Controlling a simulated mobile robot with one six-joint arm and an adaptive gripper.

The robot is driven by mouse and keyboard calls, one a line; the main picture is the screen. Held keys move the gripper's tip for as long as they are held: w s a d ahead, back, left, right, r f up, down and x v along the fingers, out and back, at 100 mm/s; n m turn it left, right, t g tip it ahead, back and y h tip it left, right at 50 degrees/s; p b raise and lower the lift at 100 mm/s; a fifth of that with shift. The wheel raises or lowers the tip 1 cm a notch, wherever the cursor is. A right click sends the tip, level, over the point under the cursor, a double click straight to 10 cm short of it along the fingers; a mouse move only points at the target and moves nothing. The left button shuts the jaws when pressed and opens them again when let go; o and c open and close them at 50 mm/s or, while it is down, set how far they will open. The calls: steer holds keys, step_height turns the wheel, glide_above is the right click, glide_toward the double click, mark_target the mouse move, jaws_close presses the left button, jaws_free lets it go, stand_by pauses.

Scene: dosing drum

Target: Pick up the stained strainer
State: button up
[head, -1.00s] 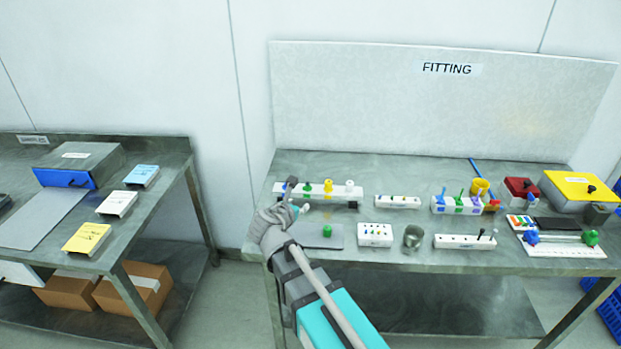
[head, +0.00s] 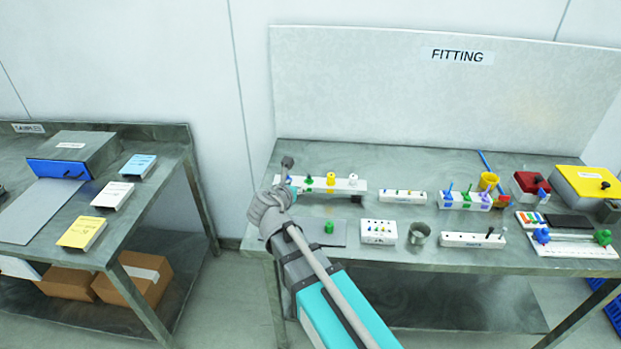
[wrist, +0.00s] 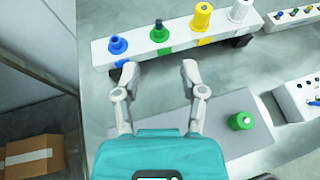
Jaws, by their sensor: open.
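A white rack (wrist: 180,45) holds a row of blue (wrist: 117,46), green (wrist: 159,34), yellow (wrist: 202,18) and white (wrist: 239,10) flanged pieces, all upright. The green piece has a dark top, which may be a stain. I cannot tell for sure which piece is the stained strainer. My gripper (wrist: 157,70) is open and empty, its fingers apart just in front of the rack, below the blue and green pieces in the wrist view. In the head view the rack (head: 345,184) shows at the table's left end, partly hidden by my gripper (head: 288,187).
A grey mat with a green knobbed piece (wrist: 241,121) lies right of my gripper. A small white block (head: 379,231) and a metal cup (head: 419,233) stand farther right. The left bench (head: 150,220) is apart, across a gap.

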steer(key=b, duration=0.2)
glide_toward(309, 175)
steer(key=w+f, duration=0.2)
steer(key=w, duration=0.1)
steer(key=shift+w+d+r, duration=0.15)
steer(key=shift+w+d, duration=0.2)
steer(key=shift+d, duration=0.3)
steer(key=shift+b+x, duration=1.05)
steer(key=shift+x, duration=1.55)
steer(key=shift+a, duration=0.15)
steer(key=shift+c, duration=0.3)
jaws_close()
